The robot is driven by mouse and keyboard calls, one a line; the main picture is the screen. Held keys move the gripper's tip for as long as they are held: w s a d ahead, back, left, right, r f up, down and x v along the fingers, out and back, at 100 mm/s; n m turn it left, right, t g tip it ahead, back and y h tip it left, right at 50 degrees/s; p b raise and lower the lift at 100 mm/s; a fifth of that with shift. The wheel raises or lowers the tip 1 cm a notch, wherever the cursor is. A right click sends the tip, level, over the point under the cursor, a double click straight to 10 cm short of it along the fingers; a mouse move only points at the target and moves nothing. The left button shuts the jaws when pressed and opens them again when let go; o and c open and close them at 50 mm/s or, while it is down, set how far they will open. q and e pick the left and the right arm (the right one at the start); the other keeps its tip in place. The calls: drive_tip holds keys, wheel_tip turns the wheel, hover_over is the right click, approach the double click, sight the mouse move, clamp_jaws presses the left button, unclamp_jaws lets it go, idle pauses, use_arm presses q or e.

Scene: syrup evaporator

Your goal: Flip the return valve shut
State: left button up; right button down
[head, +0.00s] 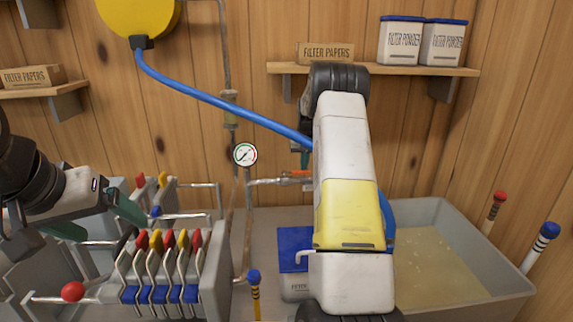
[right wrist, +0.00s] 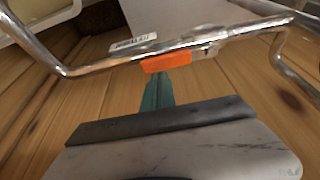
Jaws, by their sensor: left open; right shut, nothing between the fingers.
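The return valve's orange handle (head: 297,173) is on the thin horizontal metal pipe to the right of the round gauge. In the right wrist view the orange handle (right wrist: 167,63) lies roughly along the pipe, next to a small white label. My right gripper (right wrist: 158,80) is shut and empty, its teal fingertips right at the handle; I cannot tell whether they touch it. In the head view my right arm hides much of this gripper and the pipe beyond. My left gripper (head: 94,219) is open and empty at the left, beside the filter press.
A blue hose (head: 215,100) runs from a yellow reel behind my right arm. A pressure gauge (head: 245,154) is left of the valve. A grey tank (head: 450,245) is at right, a shelf (head: 375,69) above.

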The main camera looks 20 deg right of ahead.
sight(303, 172)
drive_tip(key=shift+s+m, duration=0.25)
drive_tip(key=shift+m, duration=0.05)
drive_tip(key=shift+s+a+m+h, duration=0.25)
drive_tip(key=shift+s+m+h, duration=0.15)
drive_tip(key=shift+s+m, duration=0.5)
drive_tip(key=m, duration=0.1)
drive_tip(key=s+m, duration=0.1)
drive_tip(key=m, duration=0.1)
drive_tip(key=shift+s+a+g+h, duration=0.15)
drive_tip(key=shift+a+g+h, duration=0.25)
drive_tip(key=s+m, duration=0.1)
drive_tip(key=m, duration=0.1)
drive_tip(key=s+a+m+g, duration=0.1)
drive_tip(key=shift+a+m+h, duration=0.25)
drive_tip(key=shift+m+h, duration=0.15)
drive_tip(key=shift+s+a+m+g, duration=0.35)
drive_tip(key=shift+a+m, duration=0.55)
drive_tip(key=shift+m, duration=0.35)
drive_tip(key=shift+s+a+m+g, duration=0.3)
drive_tip(key=shift+a+m+g, duration=0.15)
drive_tip(key=shift+a+m, duration=0.65)
drive_tip(key=shift+s+a+m+g, duration=0.35)
drive_tip(key=shift+a+m, duration=0.35)
drive_tip(key=shift+m, duration=0.75)
drive_tip(key=shift+w+a, duration=0.1)
